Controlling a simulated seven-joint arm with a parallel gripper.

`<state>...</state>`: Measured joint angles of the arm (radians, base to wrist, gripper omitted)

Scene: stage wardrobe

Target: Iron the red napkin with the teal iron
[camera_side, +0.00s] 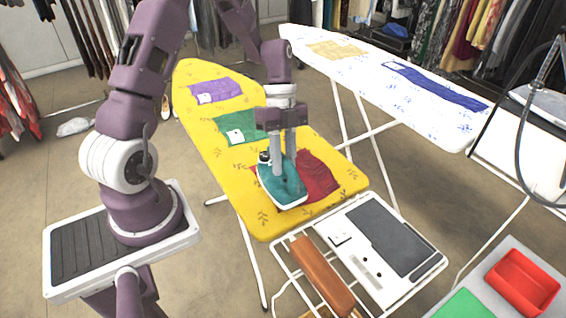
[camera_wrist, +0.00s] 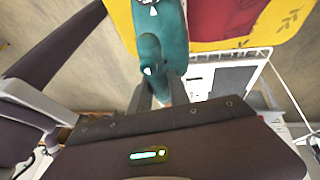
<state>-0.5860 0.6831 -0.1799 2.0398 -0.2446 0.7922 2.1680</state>
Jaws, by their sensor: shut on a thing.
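The teal iron (camera_side: 283,190) rests on or just above the yellow ironing board (camera_side: 265,226), overlapping the left part of the red napkin (camera_side: 320,177). My gripper (camera_side: 283,172) points down and is shut on the iron's handle. In the wrist view the iron (camera_wrist: 160,30) fills the top middle between my fingers, and the red napkin (camera_wrist: 225,18) shows to its right. The napkin's left part is hidden behind the iron. I cannot tell whether the sole touches the cloth.
A green napkin (camera_side: 240,127) and a purple napkin (camera_side: 215,91) lie farther up the yellow board. A white-and-blue board (camera_side: 360,82) stands behind. A white stand (camera_side: 385,250) with a brown roll (camera_side: 320,275) adjoins the near end. A red tray (camera_side: 522,282) is at lower right.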

